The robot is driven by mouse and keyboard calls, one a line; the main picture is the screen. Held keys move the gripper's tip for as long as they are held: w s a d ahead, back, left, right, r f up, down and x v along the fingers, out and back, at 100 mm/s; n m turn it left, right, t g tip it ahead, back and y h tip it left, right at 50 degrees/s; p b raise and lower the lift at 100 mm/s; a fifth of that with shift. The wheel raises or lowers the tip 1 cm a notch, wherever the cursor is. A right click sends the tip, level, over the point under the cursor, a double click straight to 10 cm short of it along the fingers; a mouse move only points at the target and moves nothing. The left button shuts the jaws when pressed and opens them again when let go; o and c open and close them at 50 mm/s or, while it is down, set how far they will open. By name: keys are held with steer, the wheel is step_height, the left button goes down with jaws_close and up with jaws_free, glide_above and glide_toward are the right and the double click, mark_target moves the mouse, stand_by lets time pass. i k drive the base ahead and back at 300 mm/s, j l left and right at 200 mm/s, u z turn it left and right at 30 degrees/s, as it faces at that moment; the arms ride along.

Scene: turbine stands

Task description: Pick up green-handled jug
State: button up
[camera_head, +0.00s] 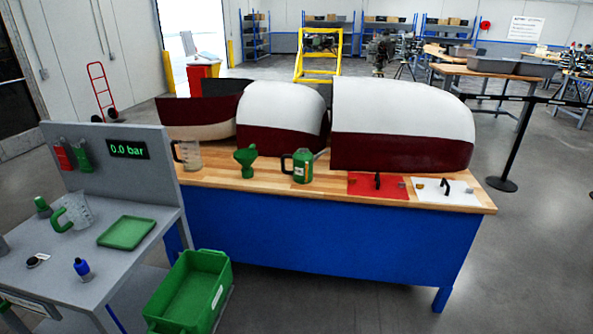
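The green-handled jug (79,210) is a clear measuring jug standing on the grey workstation's top at the left. Its green handle is on its left side and its body is see-through. A second clear jug (189,154), with a dark handle, stands on the wooden table's left end. A green and white container (301,167) with a dark handle stands further right on that table. My gripper is not in view.
The grey workstation (150,255) also bears a green tray (127,232), a blue-capped bottle (82,268) and a green-topped bottle (43,207) close left of the jug. Its upright panel has a "0.0 bar" display (128,149). A green crate (190,292) stands beside it. A blue-sided table (330,235) stands behind.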

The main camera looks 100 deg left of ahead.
mark_target(75, 208)
steer(key=l+u, duration=0.1)
steer(key=u, duration=4)
steer(key=k+l+z, duration=0.15)
steer(key=l+z, duration=0.15)
